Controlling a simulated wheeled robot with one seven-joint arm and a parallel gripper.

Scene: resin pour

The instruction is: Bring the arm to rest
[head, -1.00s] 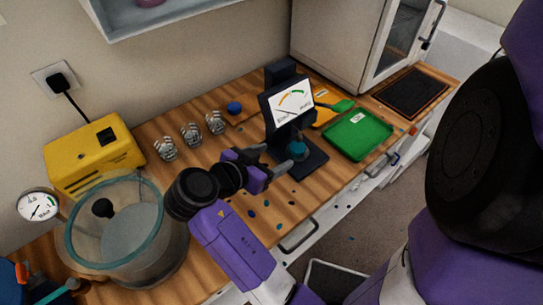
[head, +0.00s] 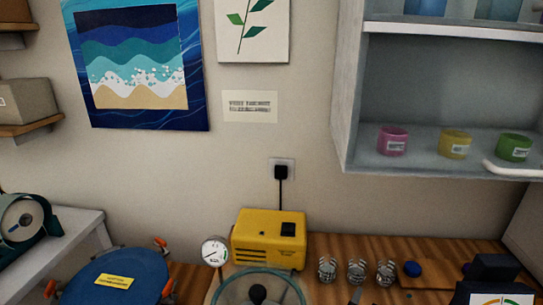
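My gripper is not in the head view now. What seems to be a small dark tip of something shows at the bottom edge, near the glass jars, but I cannot tell what it is. The wooden worktop (head: 350,246) runs along the bottom right of the view, and most of it is cut off below.
A yellow box (head: 269,239) is plugged into the wall socket (head: 282,167). A glass-lidded chamber (head: 225,290), a gauge (head: 214,252), several glass jars (head: 356,270) and a dial instrument (head: 495,294) stand along the bottom. A blue round lid (head: 115,275) is at left. An open shelf (head: 440,95) holds coloured tubs.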

